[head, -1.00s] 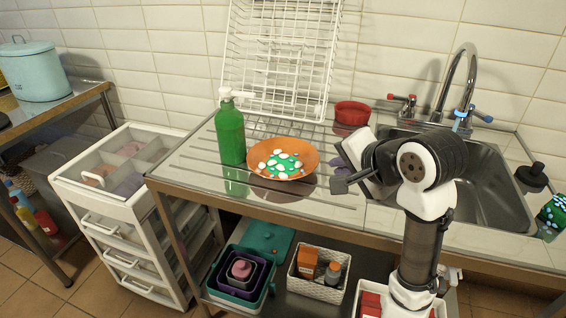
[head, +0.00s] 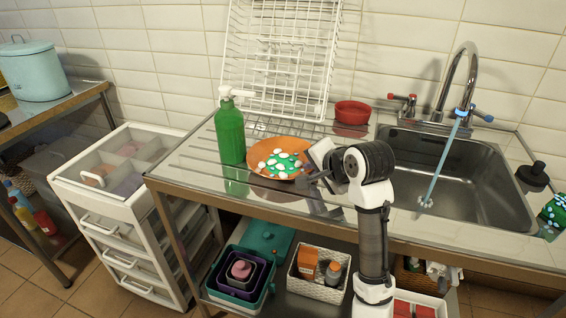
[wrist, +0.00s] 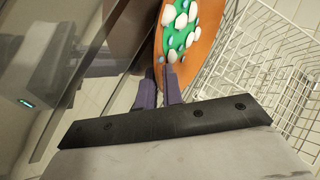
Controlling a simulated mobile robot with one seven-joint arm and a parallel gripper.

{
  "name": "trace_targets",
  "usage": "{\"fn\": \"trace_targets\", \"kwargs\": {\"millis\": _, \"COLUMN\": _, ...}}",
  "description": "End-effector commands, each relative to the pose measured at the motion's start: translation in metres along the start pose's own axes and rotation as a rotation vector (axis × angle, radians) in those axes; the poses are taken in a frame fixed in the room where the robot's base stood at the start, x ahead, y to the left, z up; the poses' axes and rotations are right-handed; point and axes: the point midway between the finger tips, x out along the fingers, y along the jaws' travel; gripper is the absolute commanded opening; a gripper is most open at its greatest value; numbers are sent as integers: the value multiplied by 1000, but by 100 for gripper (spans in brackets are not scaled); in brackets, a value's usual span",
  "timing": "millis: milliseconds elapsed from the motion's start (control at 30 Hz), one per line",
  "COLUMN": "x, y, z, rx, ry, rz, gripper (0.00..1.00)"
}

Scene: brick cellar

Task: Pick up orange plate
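The orange plate (head: 258,153) lies on the metal drainboard, with a green, white-spotted pattern inside. My gripper (head: 308,180) is at its right edge in the head view, low over the board. In the wrist view, the plate (wrist: 207,25) is just beyond the fingertips, its near rim in line with them. My gripper (wrist: 160,80) shows two dark fingers with a narrow gap between them. I cannot tell whether either finger touches the rim. The plate's right edge is partly hidden by my gripper in the head view.
A green pump bottle (head: 230,135) stands close left of the plate. A white wire rack (head: 280,60) leans on the wall behind; it also shows in the wrist view (wrist: 285,75). A red bowl (head: 352,112) is behind right, and the sink (head: 470,180) is at the right.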

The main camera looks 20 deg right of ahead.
Motion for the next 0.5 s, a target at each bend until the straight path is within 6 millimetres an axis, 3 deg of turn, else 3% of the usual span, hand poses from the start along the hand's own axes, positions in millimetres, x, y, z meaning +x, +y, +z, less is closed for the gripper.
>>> {"fn": "trace_targets", "kwargs": {"millis": 267, "x": 6, "y": 0, "z": 0, "rx": 1, "ry": 0, "rz": -1, "gripper": 8}}
{"fn": "trace_targets", "kwargs": {"millis": 367, "x": 6, "y": 0, "z": 0, "rx": 0, "ry": 0, "rz": 0, "gripper": 0}}
{"fn": "trace_targets", "kwargs": {"millis": 500, "x": 6, "y": 0, "z": 0, "rx": 0, "ry": 0, "rz": 0, "gripper": 0}}
